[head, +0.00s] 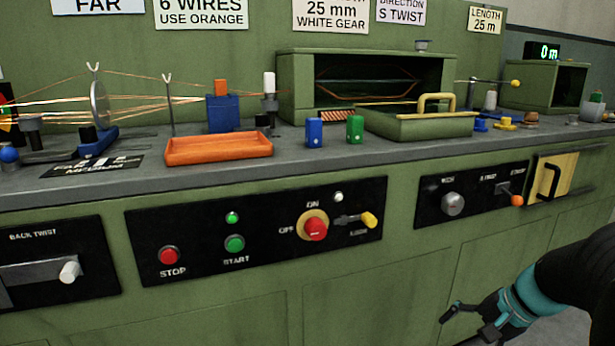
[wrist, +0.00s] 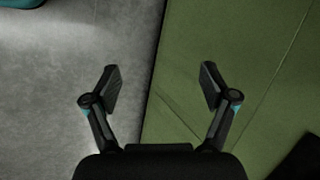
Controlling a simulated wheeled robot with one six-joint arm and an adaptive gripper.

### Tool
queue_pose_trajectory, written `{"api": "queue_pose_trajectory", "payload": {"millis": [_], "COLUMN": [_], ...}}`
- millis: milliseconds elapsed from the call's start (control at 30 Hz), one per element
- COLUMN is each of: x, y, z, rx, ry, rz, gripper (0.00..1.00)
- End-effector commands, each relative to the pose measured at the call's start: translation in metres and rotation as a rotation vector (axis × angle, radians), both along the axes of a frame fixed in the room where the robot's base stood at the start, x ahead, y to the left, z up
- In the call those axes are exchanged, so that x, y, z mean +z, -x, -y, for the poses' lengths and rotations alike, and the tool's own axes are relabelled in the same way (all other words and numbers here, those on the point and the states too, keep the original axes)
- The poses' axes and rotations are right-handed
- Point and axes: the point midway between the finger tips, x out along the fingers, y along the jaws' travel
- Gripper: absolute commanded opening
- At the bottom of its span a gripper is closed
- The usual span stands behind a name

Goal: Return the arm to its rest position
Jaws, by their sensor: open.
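My gripper (head: 468,325) is at the lower right of the head view, in front of the green cabinet front and below the control panels. In the wrist view my gripper (wrist: 158,85) has its two dark fingers spread wide apart with nothing between them. Beyond the fingers are the grey floor (wrist: 70,90) on the left and the green cabinet panel (wrist: 240,70) on the right. My arm comes in from the right edge of the head view.
The black start panel (head: 270,250) has stop and start buttons, a red knob and a yellow-tipped lever. A second panel (head: 430,202) holds a dial and an orange-tipped lever. The grey counter (head: 80,182) carries an orange tray (head: 218,149) and a green tray (head: 420,126).

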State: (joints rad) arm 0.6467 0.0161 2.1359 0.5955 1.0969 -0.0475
Motion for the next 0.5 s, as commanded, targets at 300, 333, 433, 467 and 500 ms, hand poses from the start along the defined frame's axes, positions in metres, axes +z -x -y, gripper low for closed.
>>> {"api": "queue_pose_trajectory", "payload": {"millis": [300, 333, 433, 467, 500], "x": [0.037, 0.040, 0.054, 0.058, 0.064], "y": [0.070, 0.076, 0.093, 0.097, 0.103], "z": [-0.051, -0.055, -0.068, -0.072, -0.077], "rx": [0.313, 0.341, 0.433, 0.461, 0.497], "ry": [0.411, 0.445, 0.548, 0.575, 0.611], "rz": [0.020, 0.029, 0.069, 0.084, 0.105], "gripper": [0.84, 0.84, 0.84, 0.84, 0.84]}}
